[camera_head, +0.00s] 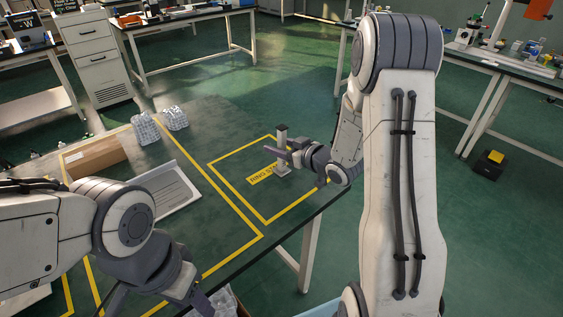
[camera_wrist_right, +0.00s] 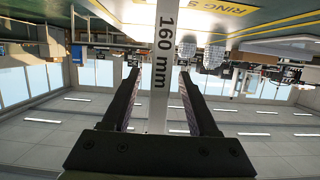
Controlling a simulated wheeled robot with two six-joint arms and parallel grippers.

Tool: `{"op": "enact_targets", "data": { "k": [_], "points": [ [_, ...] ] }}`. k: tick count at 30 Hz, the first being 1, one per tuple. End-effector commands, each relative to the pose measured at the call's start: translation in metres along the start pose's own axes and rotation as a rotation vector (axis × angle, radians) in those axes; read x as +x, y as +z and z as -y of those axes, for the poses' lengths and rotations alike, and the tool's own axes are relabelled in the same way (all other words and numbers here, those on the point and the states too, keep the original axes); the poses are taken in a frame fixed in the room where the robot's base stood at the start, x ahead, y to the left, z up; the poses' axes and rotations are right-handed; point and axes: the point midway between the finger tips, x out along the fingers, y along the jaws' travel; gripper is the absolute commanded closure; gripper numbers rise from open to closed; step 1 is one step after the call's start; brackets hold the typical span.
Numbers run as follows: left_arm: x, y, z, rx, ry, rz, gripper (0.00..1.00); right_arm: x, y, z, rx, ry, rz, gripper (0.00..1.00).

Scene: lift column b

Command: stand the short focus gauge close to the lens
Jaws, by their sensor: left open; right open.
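In the right wrist view the gauge (camera_wrist_right: 163,75) reads "160 mm". My right gripper (camera_head: 291,152) is open around it. In the wrist view its two fingers (camera_wrist_right: 157,95) lie on either side of the post, with a gap showing at each side. My left gripper (camera_head: 160,298) is open and empty at the bottom left, partly cut off by the frame. I cannot make out a lens or another gauge.
A white tray (camera_head: 172,200), a brown box (camera_head: 95,153) and two clear bumpy bundles (camera_head: 146,129) (camera_head: 175,118) stand to the left on the bench. Yellow tape marks the surface. The bench edge runs close to the right of the taped square.

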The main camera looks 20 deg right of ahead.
Motion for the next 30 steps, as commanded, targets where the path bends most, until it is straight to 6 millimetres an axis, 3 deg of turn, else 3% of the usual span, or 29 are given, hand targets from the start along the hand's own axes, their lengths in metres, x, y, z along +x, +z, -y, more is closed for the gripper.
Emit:
{"op": "enact_targets", "data": {
  "k": [4,12,13,17,18,30],
  "points": [
    [0.000,0.000,0.000,0.000,0.000,0.000,0.50,0.018,0.001,0.000,0.001,-0.001,0.001,0.40],
    [0.000,0.000,0.000,0.000,0.000,0.000,0.50,0.022,0.000,0.000,0.001,0.001,0.001,0.40],
    [0.000,0.000,0.000,0.000,0.000,0.000,0.50,0.022,0.000,0.000,0.001,0.001,0.001,0.44],
    [0.000,0.000,0.000,0.000,0.000,0.000,0.50,0.022,0.000,0.000,0.001,0.001,0.001,0.94],
    [0.000,0.000,0.000,0.000,0.000,0.000,0.50,0.022,0.000,0.000,0.001,0.001,0.001,1.00],
    [0.000,0.000,0.000,0.000,0.000,0.000,0.50,0.021,0.000,-0.001,0.001,0.001,0.001,1.00]
  ]
}}
